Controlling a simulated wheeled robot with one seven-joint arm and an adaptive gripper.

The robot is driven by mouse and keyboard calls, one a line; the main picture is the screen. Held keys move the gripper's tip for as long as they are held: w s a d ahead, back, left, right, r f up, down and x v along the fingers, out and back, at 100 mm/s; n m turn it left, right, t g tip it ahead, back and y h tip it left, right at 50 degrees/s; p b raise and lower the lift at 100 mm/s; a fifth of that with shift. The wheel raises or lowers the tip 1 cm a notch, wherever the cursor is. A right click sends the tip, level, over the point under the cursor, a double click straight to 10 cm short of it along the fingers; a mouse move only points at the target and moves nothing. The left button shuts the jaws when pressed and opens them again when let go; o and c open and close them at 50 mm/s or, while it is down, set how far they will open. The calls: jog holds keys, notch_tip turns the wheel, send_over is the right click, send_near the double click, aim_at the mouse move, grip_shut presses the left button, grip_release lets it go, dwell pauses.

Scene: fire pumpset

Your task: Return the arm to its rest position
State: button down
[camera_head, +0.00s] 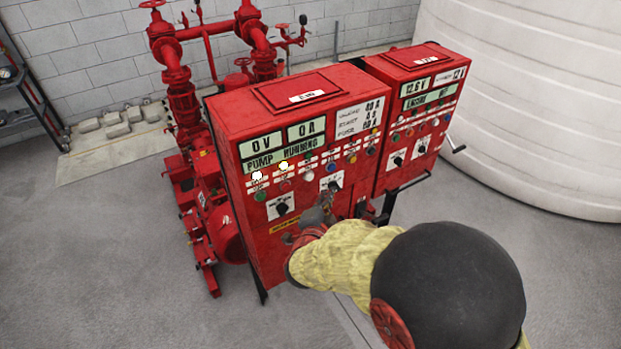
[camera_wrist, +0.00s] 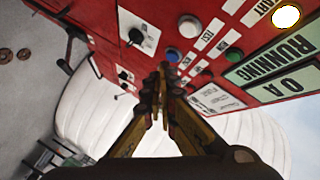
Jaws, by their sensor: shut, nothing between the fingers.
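My gripper (camera_wrist: 163,88) is shut and empty in the wrist view, its fingertips together in front of a red control panel. In the head view my gripper (camera_head: 322,205) is small and partly hidden by my arm, close to the front of the larger red cabinet (camera_head: 262,235). I cannot tell whether it touches the panel. My arm reaches in from the lower right. The cabinet front carries buttons, black rotary switches (camera_head: 281,208) and lit displays reading 0 V and 0 A (camera_head: 312,129). A lit white lamp (camera_wrist: 286,17) shows at the wrist view's top right.
A second red cabinet (camera_head: 420,110) stands to the right, with a handle sticking out. Red pump pipes (camera_head: 180,90) rise behind at the left. A large white tank (camera_head: 540,100) fills the back right. A dark shelf rack (camera_head: 20,85) stands far left. Grey floor (camera_head: 90,270) is clear at the front left.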

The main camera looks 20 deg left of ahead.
dwell(0.3)
jog(key=s+a+f+n+g+y, duration=0.3)
jog(key=s+a+f+n+g, duration=0.2)
jog(key=s+f+n+g, duration=0.4)
jog(key=s+d+n+g+b, duration=0.1)
jog(key=s+d, duration=0.1)
jog(key=s, duration=0.5)
jog(key=s+d+r+h+b, duration=0.1)
jog(key=s+d+r, duration=0.3)
jog(key=d, duration=0.8)
jog(key=s+d+r+h+b, duration=0.2)
jog(key=s+d+r+b, duration=0.2)
jog(key=d, duration=0.9)
jog(key=s+d+r+h+b, duration=0.1)
jog(key=s+d+r+b, duration=0.2)
jog(key=d, duration=1)
notch_tip(320, 180, up, 3)
jog(key=shift+s+f+n, duration=0.1)
jog(key=shift+s+n, duration=0.2)
jog(key=shift+s, duration=0.7)
